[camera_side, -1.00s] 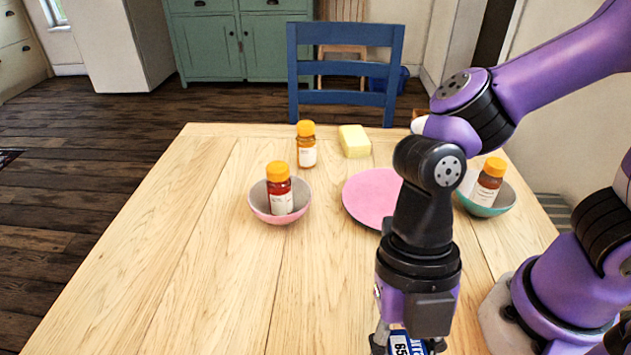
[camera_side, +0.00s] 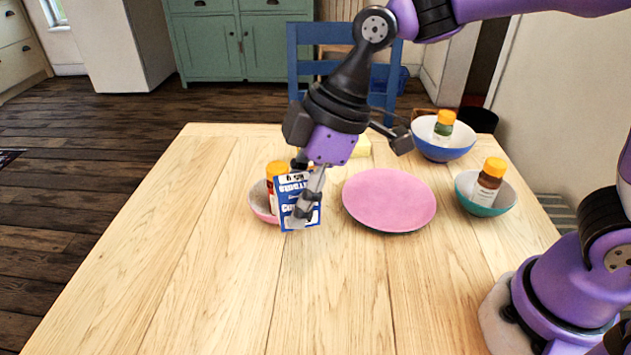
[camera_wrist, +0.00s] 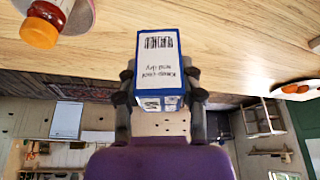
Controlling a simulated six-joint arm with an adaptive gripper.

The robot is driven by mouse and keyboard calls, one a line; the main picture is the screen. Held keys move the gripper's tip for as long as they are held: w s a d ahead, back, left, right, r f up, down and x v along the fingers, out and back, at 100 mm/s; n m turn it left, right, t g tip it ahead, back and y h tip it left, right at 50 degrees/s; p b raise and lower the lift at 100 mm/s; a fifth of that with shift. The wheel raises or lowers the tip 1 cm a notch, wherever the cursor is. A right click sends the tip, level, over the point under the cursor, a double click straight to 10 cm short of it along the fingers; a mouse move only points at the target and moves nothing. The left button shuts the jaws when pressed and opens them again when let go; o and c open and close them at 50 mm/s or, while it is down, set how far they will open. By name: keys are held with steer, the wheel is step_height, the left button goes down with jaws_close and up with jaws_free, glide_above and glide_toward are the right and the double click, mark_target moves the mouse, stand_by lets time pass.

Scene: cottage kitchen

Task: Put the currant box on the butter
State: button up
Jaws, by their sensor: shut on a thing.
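The currant box (camera_side: 290,190) is blue and white, held tilted in my gripper (camera_side: 308,195), which is shut on it. In the side view it is in front of the pink bowl and covers part of it. The box also fills the middle of the wrist view (camera_wrist: 157,70), between the two fingers of my gripper (camera_wrist: 158,98). The butter (camera_side: 362,147) is a pale yellow block near the far edge of the table, behind my gripper and partly hidden by it. The box is apart from the butter, nearer the camera and to its left.
A pink bowl (camera_side: 262,214) holds an orange-capped bottle (camera_side: 274,170). A pink plate (camera_side: 390,198) lies mid-table. A teal bowl (camera_side: 488,208) and a blue bowl (camera_side: 443,152) at the right hold bottles. The front and left of the table (camera_side: 180,270) are clear.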

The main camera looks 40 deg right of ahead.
steer(key=w+d+m+t+h, duration=0.2)
steer(key=w+d+m, duration=0.45)
steer(key=w, duration=0.25)
steer(key=m+h, duration=0.2)
steer(key=m, duration=0.5)
glide_above(362, 149)
steer(key=w+a, duration=0.1)
steer(key=w, duration=0.1)
steer(key=shift+n, duration=0.25)
step_height(362, 149, down, 5)
steer(key=shift+f, duration=0.1)
steer(key=shift+d+f, duration=0.2)
steer(key=shift+d, duration=0.15)
steer(key=shift+d+f, duration=0.1)
steer(key=shift+f, duration=2)
steer(key=shift+f, duration=0.1)
steer(key=o, duration=1.2)
steer(key=shift+t, duration=0.3)
steer(key=shift+c, duration=0.2)
